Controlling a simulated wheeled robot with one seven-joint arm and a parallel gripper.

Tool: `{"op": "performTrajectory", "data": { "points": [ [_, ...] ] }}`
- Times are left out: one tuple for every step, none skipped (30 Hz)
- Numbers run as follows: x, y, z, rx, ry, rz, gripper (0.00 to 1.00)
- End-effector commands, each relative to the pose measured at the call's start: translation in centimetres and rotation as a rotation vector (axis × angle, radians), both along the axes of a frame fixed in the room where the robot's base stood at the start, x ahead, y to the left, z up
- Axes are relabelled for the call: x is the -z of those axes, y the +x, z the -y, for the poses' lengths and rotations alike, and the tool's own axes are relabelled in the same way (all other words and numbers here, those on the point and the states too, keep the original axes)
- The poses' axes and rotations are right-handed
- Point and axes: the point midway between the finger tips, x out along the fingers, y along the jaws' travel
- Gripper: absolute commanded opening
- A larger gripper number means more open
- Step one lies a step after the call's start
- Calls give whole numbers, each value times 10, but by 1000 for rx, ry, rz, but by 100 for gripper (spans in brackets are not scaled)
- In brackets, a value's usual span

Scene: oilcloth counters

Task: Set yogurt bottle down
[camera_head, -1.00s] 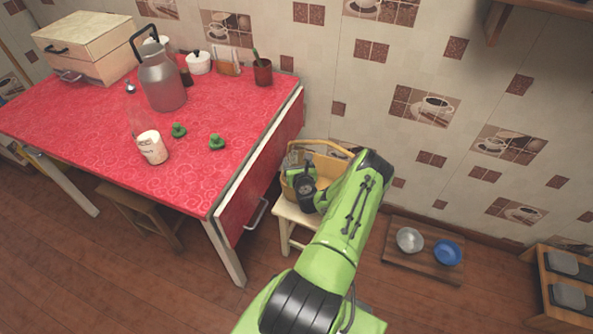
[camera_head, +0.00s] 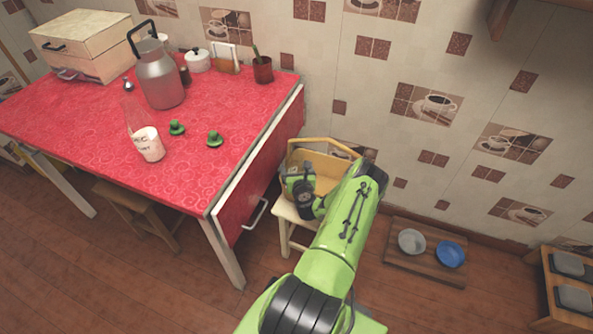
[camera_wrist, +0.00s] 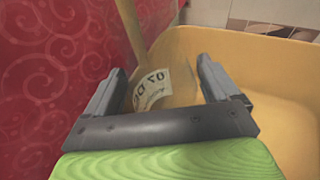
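My gripper (camera_wrist: 160,78) is down at a yellow-brown basket (camera_wrist: 262,125) beside the red table. In the wrist view its two fingers stand well apart, with a clear bottle (camera_wrist: 180,88) between them. The bottle bears a pale label (camera_wrist: 152,88) with dark letters, seen upside down. I cannot tell whether the fingers touch it or whether it rests on the basket floor. In the head view my arm and wrist hide this bottle. Another clear bottle with white contents or label (camera_head: 149,145) stands on the red table (camera_head: 90,125).
The basket (camera_head: 318,145), with a raised handle, stands on a small stool (camera_head: 286,213) near the wall. The table's hanging red side (camera_head: 262,170) is close on the left. Green objects (camera_head: 214,139) and a metal can (camera_head: 161,80) stand on the table. Two bowls (camera_head: 451,253) lie right.

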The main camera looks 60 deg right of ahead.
Motion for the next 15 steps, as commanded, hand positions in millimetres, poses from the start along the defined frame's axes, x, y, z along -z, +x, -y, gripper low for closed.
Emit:
{"op": "performTrajectory", "data": {
  "points": [
    [1, -1, -1, 0, 2, -3, 97],
    [1, -1, -1, 0, 2, -3, 100],
    [1, -1, -1, 0, 2, -3, 100],
    [1, -1, -1, 0, 2, -3, 100],
    [1, -1, -1, 0, 2, -3, 100],
    [1, -1, -1, 0, 2, -3, 100],
    [1, -1, -1, -1, 2, -4, 100],
    [1, -1, -1, -1, 2, -4, 100],
    [-1, -1, -1, -1, 2, -4, 100],
    [-3, -1, -1, -1, 2, -4, 100],
    [-7, 0, -1, -1, 2, -4, 100],
    [-13, 0, -1, -1, 0, -4, 100],
    [-17, -1, -2, -2, 1, -4, 100],
    [-15, -5, -7, -3, 5, -4, 100],
    [-17, -10, -14, -5, 7, -2, 100]
  ]
}}
